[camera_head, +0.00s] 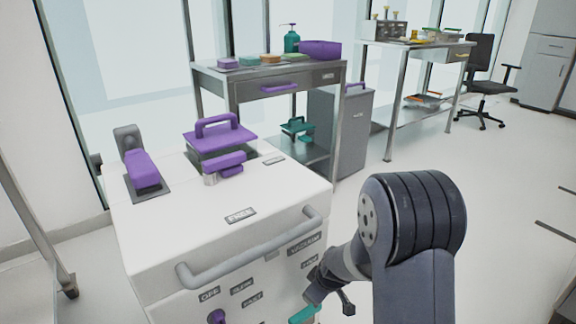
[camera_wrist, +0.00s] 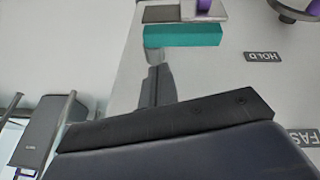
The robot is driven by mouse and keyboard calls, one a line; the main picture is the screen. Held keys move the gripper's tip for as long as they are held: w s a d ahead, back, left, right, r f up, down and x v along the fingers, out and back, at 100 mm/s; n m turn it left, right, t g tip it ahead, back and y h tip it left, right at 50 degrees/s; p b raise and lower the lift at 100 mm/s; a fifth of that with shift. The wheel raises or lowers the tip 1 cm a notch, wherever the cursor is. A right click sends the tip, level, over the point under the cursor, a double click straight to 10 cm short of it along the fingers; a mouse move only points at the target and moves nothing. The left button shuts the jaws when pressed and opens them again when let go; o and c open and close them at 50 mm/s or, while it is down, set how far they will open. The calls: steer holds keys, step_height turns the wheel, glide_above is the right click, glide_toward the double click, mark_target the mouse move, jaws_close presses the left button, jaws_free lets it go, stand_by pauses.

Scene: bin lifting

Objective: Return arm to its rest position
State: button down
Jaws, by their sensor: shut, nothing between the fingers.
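My arm (camera_head: 415,225) rises at the lower right of the head view, in front of the white cabinet. My gripper (camera_head: 316,292) is low beside the cabinet's front face, partly hidden by my own wrist. In the wrist view my gripper (camera_wrist: 156,72) is shut and empty, its fingers together. Their tips point towards a teal block (camera_wrist: 183,36) on the cabinet front. The tips look close to the block, but I cannot tell whether they touch. The teal block also shows at the bottom of the head view (camera_head: 303,315).
The white cabinet (camera_head: 170,235) has a grey bar handle (camera_head: 250,250) and purple-handled parts (camera_head: 218,138) on top. A grey metal table (camera_head: 290,80) stands behind it, with a grey bin (camera_head: 341,130) beside it. Open floor (camera_head: 505,200) lies to the right.

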steer(key=shift+w+d+y, duration=0.2)
steer(key=shift+d+y, duration=0.05)
steer(key=shift+y, duration=0.15)
steer(key=shift+r, duration=0.1)
steer(key=shift+s+b, duration=0.1)
steer(key=shift+b, duration=0.2)
